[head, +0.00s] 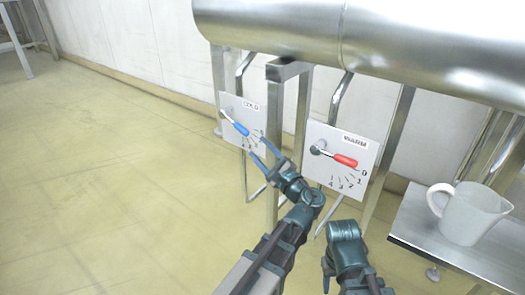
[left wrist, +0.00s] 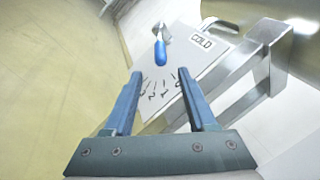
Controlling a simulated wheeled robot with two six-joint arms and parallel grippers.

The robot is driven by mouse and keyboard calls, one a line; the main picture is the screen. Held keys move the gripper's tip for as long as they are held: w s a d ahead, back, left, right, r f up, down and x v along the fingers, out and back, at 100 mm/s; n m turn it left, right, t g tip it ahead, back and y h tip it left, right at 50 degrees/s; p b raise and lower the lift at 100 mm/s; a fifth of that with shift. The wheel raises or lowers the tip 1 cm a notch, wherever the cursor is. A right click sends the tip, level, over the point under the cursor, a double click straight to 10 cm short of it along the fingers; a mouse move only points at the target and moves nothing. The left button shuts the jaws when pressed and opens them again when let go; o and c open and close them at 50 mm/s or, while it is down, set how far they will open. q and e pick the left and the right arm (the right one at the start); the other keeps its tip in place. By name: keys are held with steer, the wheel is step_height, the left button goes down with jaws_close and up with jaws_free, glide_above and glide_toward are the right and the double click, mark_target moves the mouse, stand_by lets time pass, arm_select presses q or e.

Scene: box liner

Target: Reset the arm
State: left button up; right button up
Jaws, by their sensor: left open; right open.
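My left gripper (head: 259,148) is open and empty in front of the COLD panel (head: 234,113), to the left of the WARM panel. In the left wrist view its two blue fingers (left wrist: 162,78) are spread apart. The blue-handled lever (left wrist: 160,52) lies beyond the fingertips, not between them; in the head view this blue lever (head: 238,126) slants down to the right. My right arm is folded at the lower middle; its gripper (head: 326,282) hangs down beside the wrist, mostly hidden, and touches nothing visible.
The WARM panel (head: 342,158) carries a red-handled lever (head: 341,159) pointing right, near the 0. A large metal cylinder (head: 400,45) runs above both panels on metal posts. A white pitcher (head: 470,213) stands on a metal table (head: 415,225) at the right.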

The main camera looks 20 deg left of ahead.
arm_select(q)
steer(key=s+d+f+n+g+h, duration=0.45)
steer(key=s+f, duration=0.25)
steer(key=f, duration=0.4)
steer(key=s+d+f+n+g+h, duration=0.3)
steer(key=s+f+n+g+h, duration=0.25)
steer(key=f, duration=0.45)
steer(key=s+d+f+n+g+h, duration=0.15)
steer(key=s+d+f+h, duration=0.25)
steer(key=s+d, duration=0.4)
step_height(320, 180, up, 38)
steer(key=p, duration=3.8)
steer(key=shift+s+d+r+g+p, duration=0.25)
steer(key=shift+g+p, duration=0.1)
steer(key=shift+g, duration=0.1)
steer(key=shift+f, duration=0.1)
